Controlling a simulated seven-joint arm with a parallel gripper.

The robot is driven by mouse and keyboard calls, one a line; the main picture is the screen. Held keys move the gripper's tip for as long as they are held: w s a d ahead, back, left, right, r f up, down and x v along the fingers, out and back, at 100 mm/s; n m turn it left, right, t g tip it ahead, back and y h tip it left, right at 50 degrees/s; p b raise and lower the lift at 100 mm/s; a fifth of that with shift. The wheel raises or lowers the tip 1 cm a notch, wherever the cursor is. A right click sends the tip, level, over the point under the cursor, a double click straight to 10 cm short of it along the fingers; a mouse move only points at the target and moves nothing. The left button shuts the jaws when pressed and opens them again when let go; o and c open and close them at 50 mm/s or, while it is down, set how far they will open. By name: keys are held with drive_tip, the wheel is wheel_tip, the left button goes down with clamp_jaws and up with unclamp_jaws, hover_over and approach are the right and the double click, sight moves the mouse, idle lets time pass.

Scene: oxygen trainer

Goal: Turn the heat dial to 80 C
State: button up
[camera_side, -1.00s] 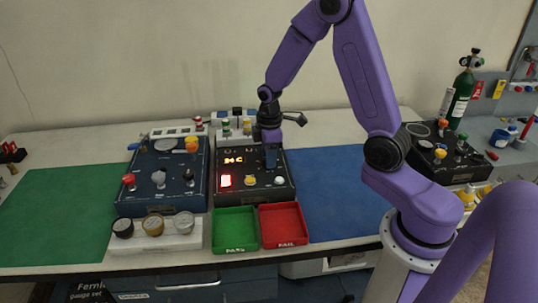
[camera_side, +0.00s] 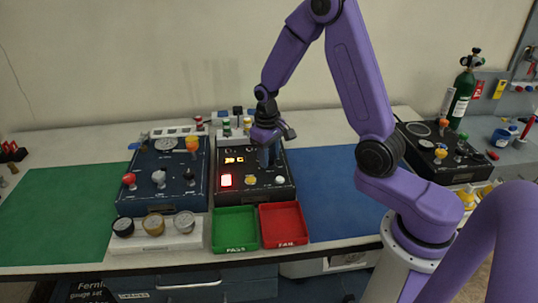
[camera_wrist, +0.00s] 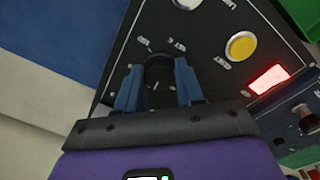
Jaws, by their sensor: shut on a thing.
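The heat dial (camera_wrist: 158,66) is a dark round knob on the black control box (camera_wrist: 115,70). In the wrist view it sits between the two blue fingers of my gripper (camera_wrist: 158,88), which are shut on it. In the side view my gripper (camera_side: 268,155) points down at the right part of the box (camera_side: 245,195) and hides the dial. An orange lit display (camera_side: 234,160) is on the box left of my gripper; its digits are too small to read surely.
The box front carries a lit red button (camera_side: 225,181), a yellow button (camera_side: 250,180) and a white button (camera_side: 280,180). Green (camera_side: 235,247) and red (camera_side: 284,243) trays stand in front. A blue gauge box (camera_side: 165,205) is close on the left. The blue mat (camera_side: 345,200) is clear.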

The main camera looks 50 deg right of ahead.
drive_tip(key=m, duration=0.6)
drive_tip(key=shift+w+m, duration=0.1)
drive_tip(key=shift+m, duration=0.2)
drive_tip(key=m, duration=0.6)
drive_tip(key=shift+w+m+g, duration=0.1)
drive_tip(key=shift+m+g, duration=0.2)
drive_tip(key=o, duration=1)
drive_tip(key=shift+o, duration=0.2)
drive_tip(key=shift+r, duration=0.1)
wheel_tip(320, 180, up, 17)
drive_tip(key=shift+w+a+r, duration=0.15)
drive_tip(key=shift+w+a, duration=0.05)
drive_tip(key=shift+w, duration=0.15)
